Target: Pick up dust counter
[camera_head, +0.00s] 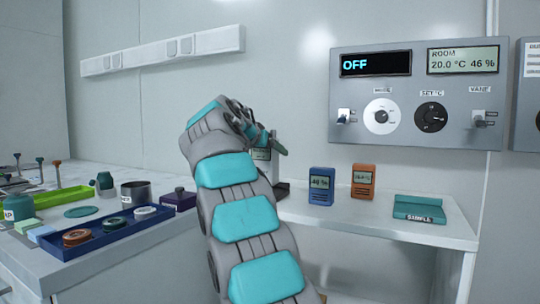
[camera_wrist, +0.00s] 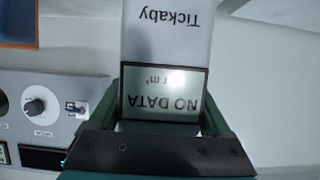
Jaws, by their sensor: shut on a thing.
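The dust counter (camera_wrist: 165,92) is a pale grey device with a display that reads "NO DATA" and the name "Tickaby", both upside down in the wrist view. My gripper (camera_wrist: 160,118) is shut on it, with one finger at each side of the display end. In the head view, the counter (camera_head: 262,154) shows partly behind my gripper (camera_head: 265,138), above the back left of the right-hand table.
A dark block (camera_head: 282,189), a blue meter (camera_head: 321,186), an orange meter (camera_head: 363,181) and a teal sample case (camera_head: 420,208) are on the right table (camera_head: 390,226). A control panel (camera_head: 415,95) hangs behind. A blue tray (camera_head: 104,231) and several containers crowd the left table.

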